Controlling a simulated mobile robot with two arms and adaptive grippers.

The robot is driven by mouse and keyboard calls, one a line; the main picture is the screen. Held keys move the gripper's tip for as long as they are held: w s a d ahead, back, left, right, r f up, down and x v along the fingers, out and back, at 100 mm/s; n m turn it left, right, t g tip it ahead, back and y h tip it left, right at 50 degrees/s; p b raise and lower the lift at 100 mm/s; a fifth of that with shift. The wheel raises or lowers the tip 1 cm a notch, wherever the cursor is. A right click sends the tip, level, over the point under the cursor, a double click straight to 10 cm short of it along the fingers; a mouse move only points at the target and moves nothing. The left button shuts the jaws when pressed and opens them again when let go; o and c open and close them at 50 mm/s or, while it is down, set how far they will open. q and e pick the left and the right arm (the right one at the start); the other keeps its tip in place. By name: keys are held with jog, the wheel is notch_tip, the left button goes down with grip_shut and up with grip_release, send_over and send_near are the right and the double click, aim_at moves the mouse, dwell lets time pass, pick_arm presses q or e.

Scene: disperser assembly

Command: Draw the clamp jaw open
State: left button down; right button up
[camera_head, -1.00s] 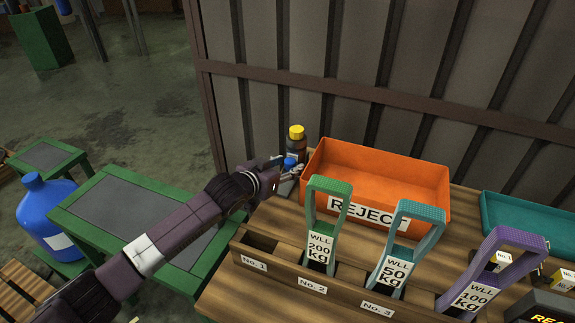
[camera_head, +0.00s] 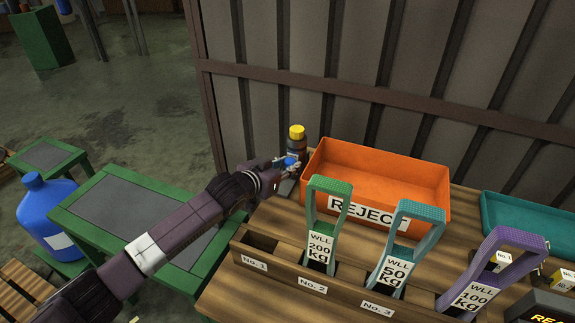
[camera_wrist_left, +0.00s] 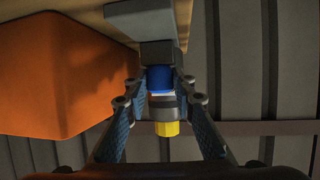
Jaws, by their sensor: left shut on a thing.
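My left gripper (camera_head: 287,164) reaches over the back left corner of the wooden bench, next to the orange bin. It is shut on a small blue piece (camera_head: 291,160). In the left wrist view the blue piece (camera_wrist_left: 159,78) sits between the fingertips (camera_wrist_left: 160,88), against a grey block (camera_wrist_left: 158,52). The block looks like part of the clamp, but the clamp's shape and how far its jaw is open cannot be made out. In the head view my gripper covers most of it. My right gripper is not in view.
A corrugated wall rises behind.

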pick_arm(q)
jog(key=s+p, duration=0.1)
jog(key=s+a+p, duration=0.1)
jog(key=s+p, duration=0.1)
jog(key=s+a+p, duration=0.1)
jog(key=s, duration=0.1)
jog(key=shift+s+a+r+p, duration=0.1)
jog(key=shift+s+a+p, duration=0.1)
jog(key=shift+p, duration=0.1)
jog(key=shift+s, duration=0.2)
jog(key=shift+f, duration=0.35)
jog(key=c, duration=1.6)
grip_release()
jog(key=shift+s+r, duration=0.1)
jog(key=shift+a+r, duration=0.1)
jog(key=v, duration=1.2)
